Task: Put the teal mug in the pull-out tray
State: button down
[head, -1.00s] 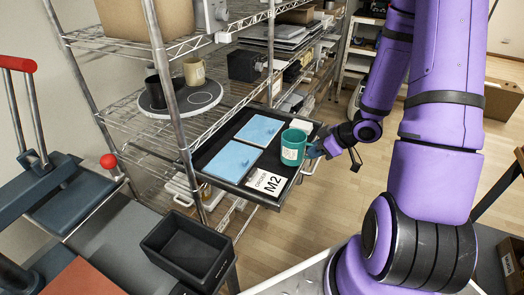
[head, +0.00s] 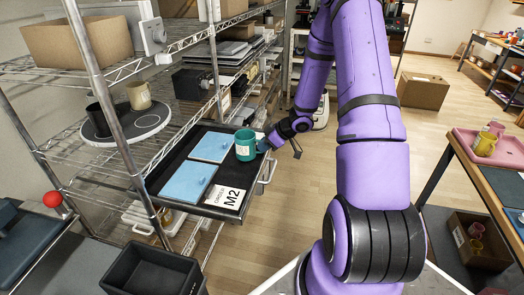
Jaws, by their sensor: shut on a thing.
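The teal mug (head: 245,146) is upright at the right side of the pull-out tray (head: 228,177), with a pale label on its side. The tray is black, extends from the wire shelf, and holds two light blue pads (head: 212,147) and a white card marked M2 (head: 224,197). My gripper (head: 262,145) reaches in from the right and is shut on the mug's right side. Its fingertips are small and partly hidden. I cannot tell whether the mug's base touches the tray floor.
On the shelf, a round grey plate (head: 150,123) bears a black mug (head: 101,119) and a beige mug (head: 139,95). An empty black bin (head: 150,275) stands in front. A table at right holds a pink tray (head: 505,150). Open floor lies right of the pull-out tray.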

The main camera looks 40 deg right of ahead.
jog(key=shift+w+d, duration=0.25)
jog(key=shift+w, duration=0.55)
jog(key=shift+f, duration=1.8)
jog(key=shift+f, duration=0.15)
jog(key=c, duration=1.2)
grip_release()
